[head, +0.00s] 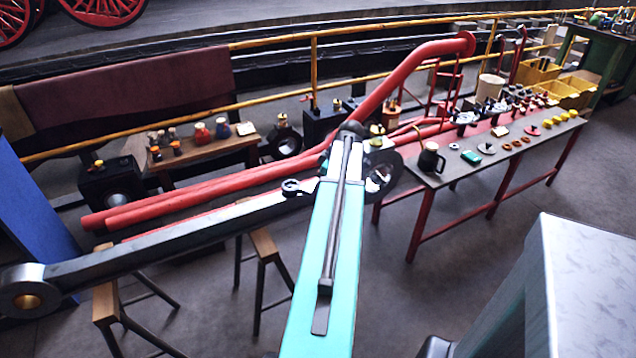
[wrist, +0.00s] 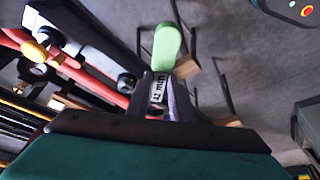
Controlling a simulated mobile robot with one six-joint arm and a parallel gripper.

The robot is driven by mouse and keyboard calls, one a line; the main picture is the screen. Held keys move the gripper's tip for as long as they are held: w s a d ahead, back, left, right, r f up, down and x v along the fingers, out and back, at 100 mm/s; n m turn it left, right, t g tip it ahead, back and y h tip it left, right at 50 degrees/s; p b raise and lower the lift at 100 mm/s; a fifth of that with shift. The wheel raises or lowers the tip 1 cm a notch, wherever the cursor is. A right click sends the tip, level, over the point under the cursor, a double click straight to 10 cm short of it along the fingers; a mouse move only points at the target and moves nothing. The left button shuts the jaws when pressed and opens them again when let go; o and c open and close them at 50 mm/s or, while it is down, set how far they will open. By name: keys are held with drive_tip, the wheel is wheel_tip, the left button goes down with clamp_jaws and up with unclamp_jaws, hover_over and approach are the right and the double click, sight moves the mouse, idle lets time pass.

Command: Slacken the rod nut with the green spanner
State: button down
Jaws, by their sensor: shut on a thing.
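My gripper (wrist: 164,92) is shut on the green spanner (wrist: 168,47) in the wrist view. Its rounded green end points away from me, and a pale marked part shows between the fingers. In the head view my teal arm reaches over the long grey rod (head: 185,232) and hides the jaws and most of the spanner. The rod lies slantwise on trestles, with a bronze-bushed eye at the near left end. A dark ringed fitting (head: 291,187) lies on the rod just left of my arm. I cannot tell which part is the rod nut, or whether the spanner touches it.
Red pipes (head: 190,192) run behind the rod. A long bench (head: 450,176) with small parts stands to the right, and a small wooden bench (head: 200,155) with bottles stands behind. Wooden trestles (head: 262,243) stand below. A grey cabinet (head: 590,280) fills the lower right. Floor is clear between.

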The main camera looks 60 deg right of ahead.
drive_tip(key=s+a, duration=0.2)
drive_tip(key=a, duration=0.1)
idle(0.5)
